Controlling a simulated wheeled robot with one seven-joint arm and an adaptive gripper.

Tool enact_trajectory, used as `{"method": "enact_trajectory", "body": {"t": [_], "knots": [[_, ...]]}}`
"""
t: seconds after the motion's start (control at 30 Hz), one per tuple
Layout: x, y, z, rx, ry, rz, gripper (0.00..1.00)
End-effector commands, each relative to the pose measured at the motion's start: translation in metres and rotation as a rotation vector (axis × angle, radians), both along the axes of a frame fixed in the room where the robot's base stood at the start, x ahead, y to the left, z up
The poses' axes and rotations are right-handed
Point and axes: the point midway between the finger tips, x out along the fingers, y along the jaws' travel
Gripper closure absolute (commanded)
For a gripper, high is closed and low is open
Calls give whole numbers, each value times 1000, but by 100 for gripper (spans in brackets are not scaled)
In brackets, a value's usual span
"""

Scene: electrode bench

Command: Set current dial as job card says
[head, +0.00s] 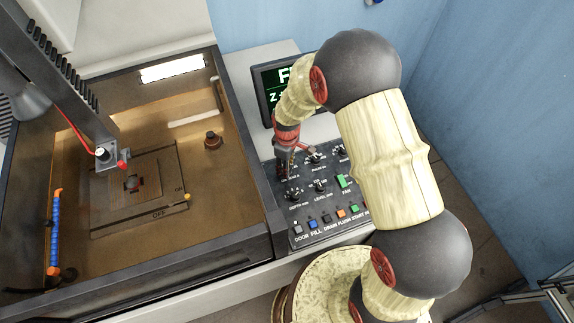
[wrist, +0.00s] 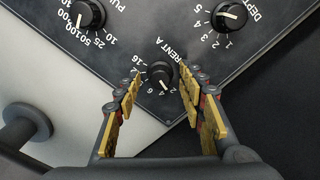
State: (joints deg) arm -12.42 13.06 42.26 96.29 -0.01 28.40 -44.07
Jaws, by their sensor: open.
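The current dial (wrist: 159,75), a small black knob, shows in the wrist view with part of its label, "RENT A", and numbers including 2, 4, 6, 12 and 16. Its pale mark seems to point near 4 and 2; I cannot tell exactly. My gripper (wrist: 161,78) is open, its yellow-padded fingers on either side of the knob with gaps, not visibly touching it. In the head view my gripper (head: 284,165) is over the upper left of the control panel (head: 335,215) and hides the dial there. I cannot make out a job card.
Two larger dials, a pulse-side one (wrist: 87,15) and a depth one (wrist: 229,15), sit close by. A row of coloured buttons (head: 327,219) lines the panel's front. A screen (head: 268,96), partly hidden by my arm, stands behind. The tank wall (head: 250,165) borders the panel's left.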

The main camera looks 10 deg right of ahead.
Motion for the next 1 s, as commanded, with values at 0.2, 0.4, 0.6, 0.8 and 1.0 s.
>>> {"method": "enact_trajectory", "body": {"t": [0.2, 0.4, 0.6, 0.8, 1.0], "knots": [[0, 0, -2, 0, 0, 0, 60], [0, 0, -2, 0, 0, 0, 67], [0, 0, -2, 0, 0, -1, 79], [0, 0, -2, 0, 0, -1, 90], [0, 0, -2, 0, 0, -1, 100]]}}
